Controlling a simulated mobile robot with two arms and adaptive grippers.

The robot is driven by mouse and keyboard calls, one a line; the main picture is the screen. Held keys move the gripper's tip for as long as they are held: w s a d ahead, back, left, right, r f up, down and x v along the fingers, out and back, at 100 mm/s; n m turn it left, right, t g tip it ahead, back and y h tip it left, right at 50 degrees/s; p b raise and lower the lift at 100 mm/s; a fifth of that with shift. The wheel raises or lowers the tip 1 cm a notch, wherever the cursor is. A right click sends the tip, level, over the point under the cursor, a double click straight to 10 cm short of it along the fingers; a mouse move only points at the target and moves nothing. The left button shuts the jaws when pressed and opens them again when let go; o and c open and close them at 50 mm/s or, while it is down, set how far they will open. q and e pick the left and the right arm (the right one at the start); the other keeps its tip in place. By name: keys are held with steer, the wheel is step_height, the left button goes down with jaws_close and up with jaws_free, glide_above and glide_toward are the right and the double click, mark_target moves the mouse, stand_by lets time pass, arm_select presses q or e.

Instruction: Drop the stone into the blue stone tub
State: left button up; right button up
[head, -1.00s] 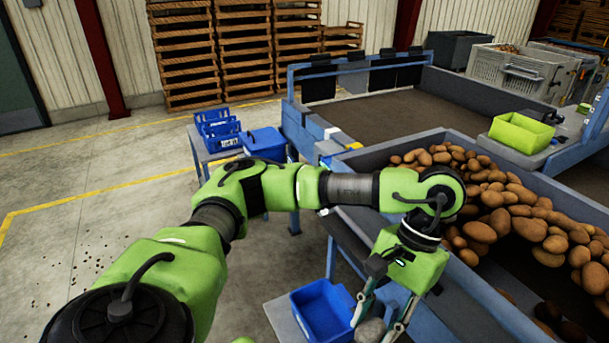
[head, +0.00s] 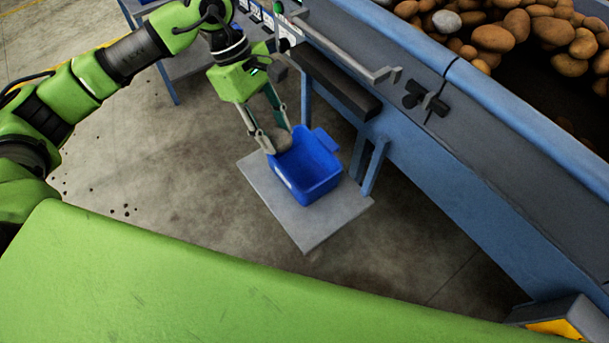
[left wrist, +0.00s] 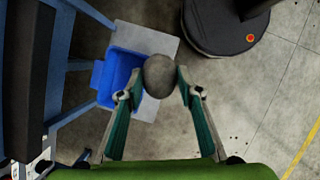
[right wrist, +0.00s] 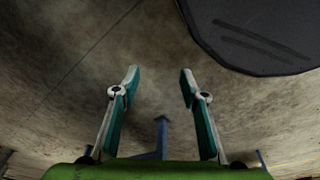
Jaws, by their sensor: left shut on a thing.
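My left gripper (head: 270,143) is shut on a round grey stone (head: 280,139). The left wrist view shows the stone (left wrist: 159,76) between the two fingertips. The blue stone tub (head: 315,185) is open at the top and stands on a low grey shelf beside the grader. In the head view the stone overlaps the tub's far left rim. In the left wrist view it overlaps the right side of the tub (left wrist: 103,76). My right gripper (right wrist: 160,82) is open and empty above the floor in the right wrist view; the head view does not show it.
The grey shelf (head: 308,232) has bare room in front of the tub. The grader's blue frame (head: 500,110) runs along the right. Potatoes (head: 494,38) lie on the grader, with another grey stone (head: 446,21) among them. Concrete floor (head: 190,190) is open at the left.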

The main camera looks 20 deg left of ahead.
arm_select(q)
steer(key=w+f+n+t+y+b, duration=0.2)
steer(key=w+f+n+b, duration=0.4)
steer(key=f+n+b, duration=0.4)
steer(key=w+f+n+t+y+b, duration=0.2)
steer(key=w+f+n+t+b, duration=0.2)
steer(key=f+n+b, duration=0.5)
step_height(320, 180, down, 3)
steer(key=shift+w+d+f+n+b, duration=0.2)
steer(key=shift+w+n+b, duration=0.15)
steer(key=shift+w+n, duration=0.5)
arm_select(e)
steer(key=w+a+r+t, duration=0.1)
steer(key=w+r+t, duration=0.2)
steer(key=w+r, duration=0.5)
step_height(320, 180, up, 3)
steer(key=shift+w+a+r+t, duration=0.15)
steer(key=shift+w+a+t, duration=0.15)
steer(key=shift+w, duration=0.1)
arm_select(q)
steer(key=shift+w, duration=0.15)
steer(key=o, duration=1.3)
arm_select(e)
steer(key=shift+y, duration=0.3)
